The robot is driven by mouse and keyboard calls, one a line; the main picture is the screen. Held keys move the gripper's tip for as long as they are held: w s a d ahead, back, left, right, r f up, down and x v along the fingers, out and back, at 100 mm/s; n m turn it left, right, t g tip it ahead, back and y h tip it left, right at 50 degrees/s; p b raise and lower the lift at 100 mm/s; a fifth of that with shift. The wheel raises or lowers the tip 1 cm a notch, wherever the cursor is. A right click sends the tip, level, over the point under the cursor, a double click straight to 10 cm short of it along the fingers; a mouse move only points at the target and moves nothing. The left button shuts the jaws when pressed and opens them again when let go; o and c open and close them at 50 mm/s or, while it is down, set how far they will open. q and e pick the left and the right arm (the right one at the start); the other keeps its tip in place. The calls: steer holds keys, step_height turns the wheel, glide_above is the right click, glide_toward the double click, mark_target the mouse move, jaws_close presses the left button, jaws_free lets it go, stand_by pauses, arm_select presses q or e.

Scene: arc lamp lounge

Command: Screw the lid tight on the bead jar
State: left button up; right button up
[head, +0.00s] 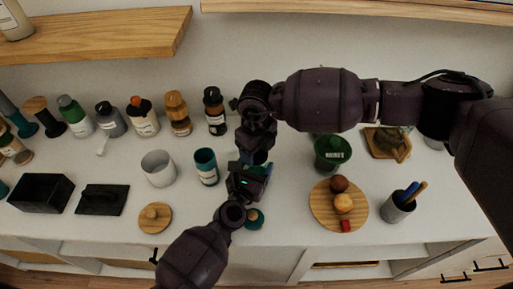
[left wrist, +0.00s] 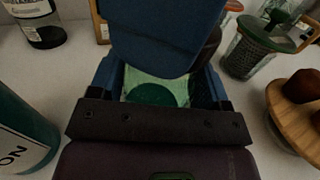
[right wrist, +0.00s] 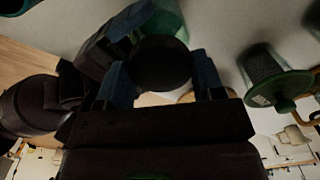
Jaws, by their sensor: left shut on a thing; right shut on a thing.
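The bead jar is mostly hidden between my grippers in the head view. In the left wrist view its pale green glass body (left wrist: 182,91) shows between the blue fingers. My left gripper (head: 247,178) is shut on the jar body. My right gripper (head: 256,150) comes from above and is shut on the dark round lid (right wrist: 160,65), with green glass beyond it in the right wrist view. The lid appears to be at the jar's mouth; its seating and thread are hidden. Whether the jar touches the table cannot be told.
A teal cup (head: 205,168) and a white pot (head: 158,168) stand left of the grippers. A green canister (head: 331,155), a round board (head: 325,214) with fruit and a pen cup (head: 397,209) stand right. Several bottles line the back left.

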steer(key=shift+f, duration=0.45)
